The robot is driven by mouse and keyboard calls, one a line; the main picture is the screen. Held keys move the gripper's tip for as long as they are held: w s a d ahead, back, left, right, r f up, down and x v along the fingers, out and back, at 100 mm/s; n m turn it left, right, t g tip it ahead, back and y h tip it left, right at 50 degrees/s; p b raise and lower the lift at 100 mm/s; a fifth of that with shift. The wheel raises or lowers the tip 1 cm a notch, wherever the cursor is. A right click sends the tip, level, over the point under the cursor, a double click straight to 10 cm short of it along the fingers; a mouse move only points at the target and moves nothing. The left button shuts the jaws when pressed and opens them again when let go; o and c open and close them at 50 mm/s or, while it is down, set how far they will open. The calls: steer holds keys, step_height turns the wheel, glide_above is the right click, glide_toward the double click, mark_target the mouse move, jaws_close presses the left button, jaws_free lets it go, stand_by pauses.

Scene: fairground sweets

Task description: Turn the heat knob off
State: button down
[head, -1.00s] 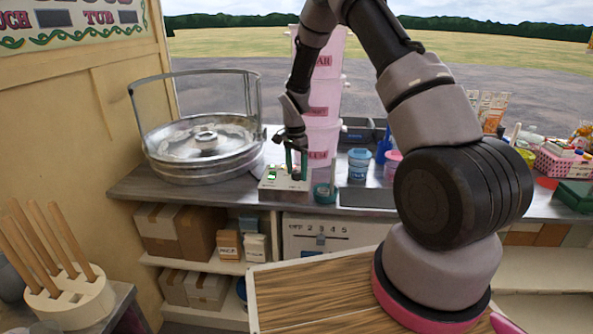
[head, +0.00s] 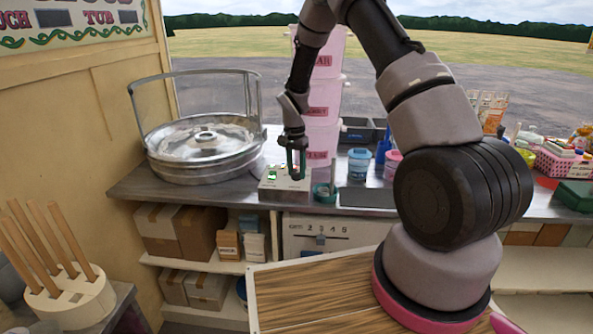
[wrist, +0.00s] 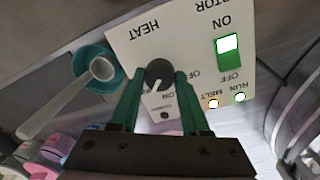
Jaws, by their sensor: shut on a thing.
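The heat knob (wrist: 160,73) is dark and round with a white pointer, on the white control box (head: 270,190). In the wrist view its pointer points down, away from the HEAT label. My gripper (head: 297,173) is at the box's top right in the head view, pointing down. In the wrist view my gripper (wrist: 159,78) has its green fingers on either side of the knob, shut on it. The knob is hidden by the fingers in the head view. The box face (wrist: 130,45) also has small dial labels, partly covered.
A lit green motor switch (wrist: 229,50) sits beside the knob, with a melt lamp (wrist: 213,104) and a run lamp (wrist: 240,97). A teal cup with a scoop (wrist: 97,72) stands close by. The metal floss pan (head: 205,150) is left of the box.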

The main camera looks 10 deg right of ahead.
steer(key=n, duration=0.5)
steer(key=shift+n, duration=0.3)
steer(key=n, duration=0.5)
steer(key=shift+n+t, duration=0.3)
steer(key=n, duration=0.5)
steer(key=shift+s, duration=0.1)
steer(key=shift+n, duration=2.4)
steer(key=shift+c, duration=1.9)
jaws_free()
steer(key=shift+r, duration=0.1)
